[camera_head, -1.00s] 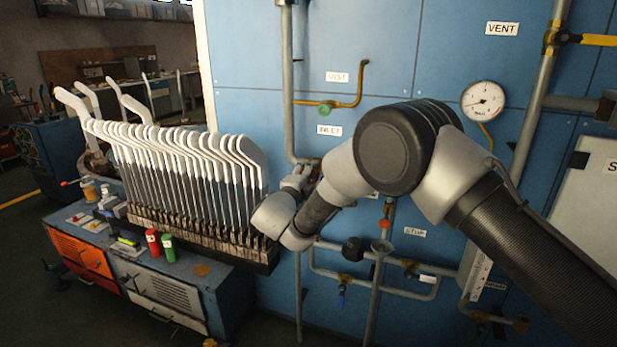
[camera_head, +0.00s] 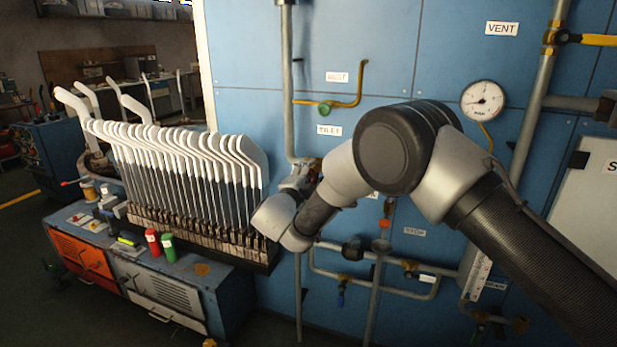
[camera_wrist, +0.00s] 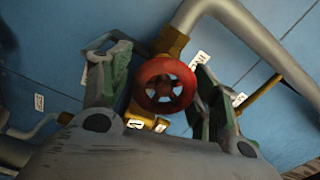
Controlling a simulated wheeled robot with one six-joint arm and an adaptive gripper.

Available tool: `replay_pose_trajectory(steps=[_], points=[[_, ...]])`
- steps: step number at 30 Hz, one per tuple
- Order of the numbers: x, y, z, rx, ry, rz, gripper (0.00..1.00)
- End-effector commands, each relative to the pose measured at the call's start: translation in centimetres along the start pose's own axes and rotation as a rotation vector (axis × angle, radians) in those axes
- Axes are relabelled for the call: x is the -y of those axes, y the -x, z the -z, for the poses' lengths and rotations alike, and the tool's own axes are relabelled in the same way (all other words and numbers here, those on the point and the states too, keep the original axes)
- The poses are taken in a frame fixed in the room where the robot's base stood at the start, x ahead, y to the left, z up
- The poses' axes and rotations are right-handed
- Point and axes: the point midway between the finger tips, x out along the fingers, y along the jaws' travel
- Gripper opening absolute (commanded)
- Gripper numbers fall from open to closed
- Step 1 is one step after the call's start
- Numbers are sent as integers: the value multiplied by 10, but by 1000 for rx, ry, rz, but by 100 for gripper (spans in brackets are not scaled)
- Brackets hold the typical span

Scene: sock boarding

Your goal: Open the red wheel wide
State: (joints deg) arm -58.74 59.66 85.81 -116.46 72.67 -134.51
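The red wheel (camera_wrist: 146,89) is a small round spoked handwheel on a brass valve, in the middle of the wrist view. My gripper (camera_wrist: 164,72) has its fingers spread apart, one on the left and one on the right of the wheel. The wheel shows between them; I cannot tell whether either finger touches its rim. In the head view my gripper (camera_head: 300,178) is beside the pipe on the blue panel, partly hidden by my arm. The red wheel cannot be made out there.
A grey pipe (camera_wrist: 248,38) bends close to the right finger in the wrist view. A rack of white-topped sock boards (camera_head: 180,165) stands on a bench just left of my arm. A pressure gauge (camera_head: 483,100) and more pipes are on the blue panel (camera_head: 250,60).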

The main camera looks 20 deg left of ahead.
Motion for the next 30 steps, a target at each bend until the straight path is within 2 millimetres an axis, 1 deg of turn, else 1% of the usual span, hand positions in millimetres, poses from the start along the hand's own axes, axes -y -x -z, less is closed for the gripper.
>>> replay_pose_trajectory(steps=[10, 14, 17, 25, 30], points=[[3, 0, 0, 0, -4, 3, 75], [3, 8, -1, 1, -4, 3, 75], [4, 24, -1, 3, -3, 4, 75], [2, 85, -1, 3, -3, 4, 75], [2, 110, -1, 2, -3, 4, 75]])
